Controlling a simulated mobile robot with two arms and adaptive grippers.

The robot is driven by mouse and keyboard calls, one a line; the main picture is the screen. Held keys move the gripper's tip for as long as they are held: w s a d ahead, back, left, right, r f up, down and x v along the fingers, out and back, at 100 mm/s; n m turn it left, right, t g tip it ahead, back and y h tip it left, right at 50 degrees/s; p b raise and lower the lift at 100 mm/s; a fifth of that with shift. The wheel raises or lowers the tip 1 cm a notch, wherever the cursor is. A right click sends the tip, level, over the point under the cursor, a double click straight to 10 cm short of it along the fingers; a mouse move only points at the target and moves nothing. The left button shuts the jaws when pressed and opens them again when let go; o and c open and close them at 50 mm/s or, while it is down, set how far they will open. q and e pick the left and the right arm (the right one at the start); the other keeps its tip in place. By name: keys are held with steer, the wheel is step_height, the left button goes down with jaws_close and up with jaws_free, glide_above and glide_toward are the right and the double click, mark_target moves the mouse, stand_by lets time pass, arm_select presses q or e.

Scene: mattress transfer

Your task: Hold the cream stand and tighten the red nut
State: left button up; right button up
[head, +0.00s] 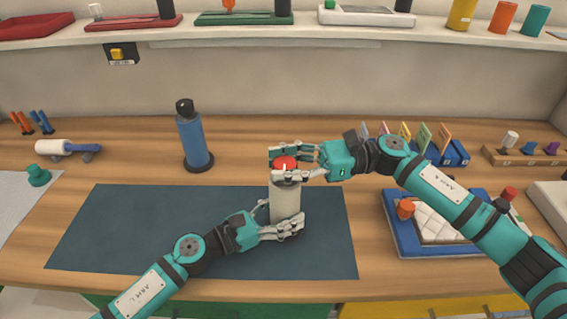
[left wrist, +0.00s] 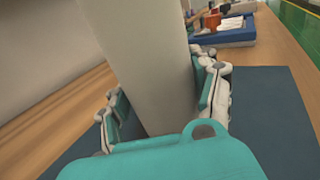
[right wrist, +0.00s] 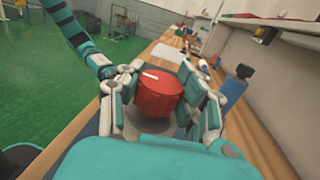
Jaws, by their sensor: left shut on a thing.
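The cream stand (head: 285,200) stands upright on the dark mat, with the red nut (head: 285,163) at its top. My left gripper (head: 281,227) is shut on the lower part of the stand. The left wrist view shows the pale column (left wrist: 145,60) between its fingers. My right gripper (head: 296,163) is open at the top, with a finger on each side of the nut. The right wrist view shows the red nut (right wrist: 158,93) between those fingers, above a grey disc (right wrist: 150,124). Whether the fingers touch it is hard to tell.
A blue bottle (head: 193,140) stands behind the mat (head: 120,230) on the left. A blue tray (head: 396,238) with a white quilted pad lies at the right, below my right arm. The mat's left part is clear.

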arm_select(q)
steer(key=shift+r, duration=0.15)
arm_select(e)
steer(key=c, duration=0.6)
steer(key=shift+w+d+m+t, duration=0.15)
steer(key=shift+m+t, duration=0.15)
steer(key=shift+t, duration=0.1)
jaws_close()
